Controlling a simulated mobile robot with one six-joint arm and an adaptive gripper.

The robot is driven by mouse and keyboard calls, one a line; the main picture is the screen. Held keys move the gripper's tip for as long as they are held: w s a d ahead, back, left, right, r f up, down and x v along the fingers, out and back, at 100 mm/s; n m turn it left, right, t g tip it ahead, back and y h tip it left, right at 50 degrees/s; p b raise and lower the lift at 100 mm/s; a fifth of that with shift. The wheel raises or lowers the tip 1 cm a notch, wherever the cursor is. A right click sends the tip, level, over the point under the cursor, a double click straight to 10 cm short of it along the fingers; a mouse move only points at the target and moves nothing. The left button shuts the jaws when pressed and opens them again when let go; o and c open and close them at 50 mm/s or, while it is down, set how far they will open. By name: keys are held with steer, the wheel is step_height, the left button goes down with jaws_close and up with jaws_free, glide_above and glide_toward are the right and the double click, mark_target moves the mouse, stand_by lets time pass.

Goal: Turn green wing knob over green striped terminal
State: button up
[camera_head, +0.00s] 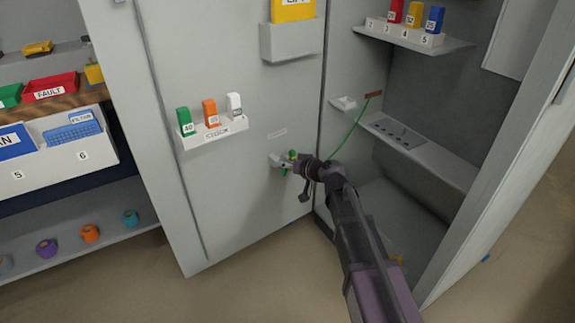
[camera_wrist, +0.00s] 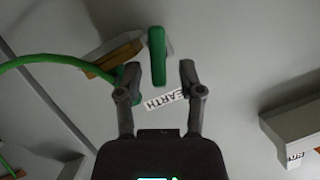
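The green wing knob (camera_wrist: 157,55) shows upright in the wrist view, just beyond and between my fingertips. It sits on a light grey mount on the cabinet door; in the head view it is a small green spot (camera_head: 292,154) by my gripper. My gripper (camera_wrist: 160,72) is open, a finger on each side of the knob's lower end with gaps visible; contact cannot be told. A green cable (camera_wrist: 50,60) runs in from the left to behind the left finger. A brown-yellow piece (camera_wrist: 113,60) lies left of the knob. Stripes on the terminal cannot be made out.
A holder (camera_head: 222,133) with green, orange and white pieces is on the door. The open cabinet has a shelf (camera_head: 430,155) at right. Bins and spools stand on shelves at left.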

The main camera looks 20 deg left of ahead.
stand_by(0.6)
steer(key=n, duration=0.1)
steer(key=n+t+h, duration=0.1)
steer(key=n, duration=0.1)
steer(key=shift+s+a+r+t+p, duration=0.1)
steer(key=shift+s+a+t+p, duration=0.2)
steer(key=shift+s+p, duration=0.1)
steer(key=s+d+r+m+g+h+p, duration=0.1)
steer(key=s+d+r+h+p, duration=0.1)
steer(key=d+p, duration=0.5)
steer(key=s+d+r+m+g+h+p, duration=0.1)
steer(key=s+d+r+p, duration=0.4)
steer(key=d, duration=0.7)
steer(key=s+d+r+m+g+h+p, duration=0.2)
steer(key=s+d+r+m+h+p, duration=0.1)
steer(key=d+p, duration=0.6)
steer(key=shift+s+d+r+h, duration=0.35)
steer(key=shift+d+r+h, duration=0.2)
steer(key=shift+r, duration=0.4)
steer(key=s+d+f+m+g+h, duration=0.1)
steer(key=s+d+m+h, duration=0.1)
steer(key=d, duration=0.5)
steer(key=s+d+f+m+g+h, duration=0.1)
steer(key=s+d+m+g+h, duration=0.1)
steer(key=d, duration=0.5)
steer(key=shift+s+d+f+m+g, duration=0.15)
steer(key=shift+s+d+m+g, duration=0.15)
steer(key=shift+s+m, duration=0.65)
steer(key=shift+o, duration=0.4)
